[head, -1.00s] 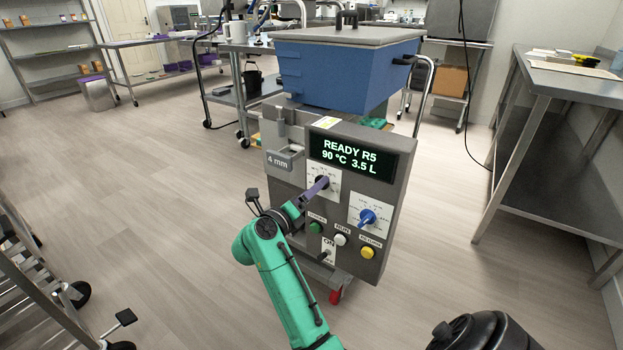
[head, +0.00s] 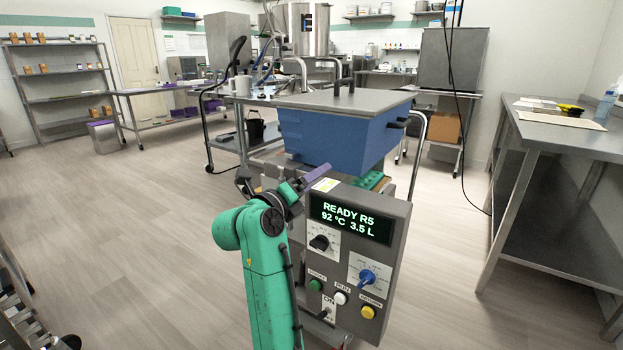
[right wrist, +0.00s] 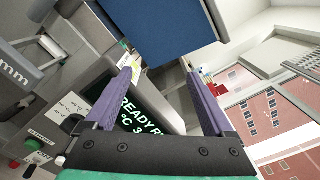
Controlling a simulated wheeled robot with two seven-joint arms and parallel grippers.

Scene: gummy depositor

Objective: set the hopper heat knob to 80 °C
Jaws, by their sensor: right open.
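The depositor's control panel (head: 387,262) faces me, with a lit display (head: 350,219) reading READY R5, 92 °C, 3.5 L. The black heat knob (head: 319,242) sits on a white dial plate below the display; its scale is too small to read. It also shows in the right wrist view (right wrist: 72,124), left of the fingers. My right gripper (head: 318,177) is at the panel's top edge, above and apart from the knob. In the right wrist view its purple fingers (right wrist: 160,78) are open and empty, with the display partly hidden behind them. My left gripper is not in view.
A blue hopper (head: 335,138) stands above and behind the panel, close to my right gripper. A blue knob (head: 367,278) and green, white and yellow buttons (head: 368,312) sit lower on the panel. A steel table (head: 560,135) stands at right.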

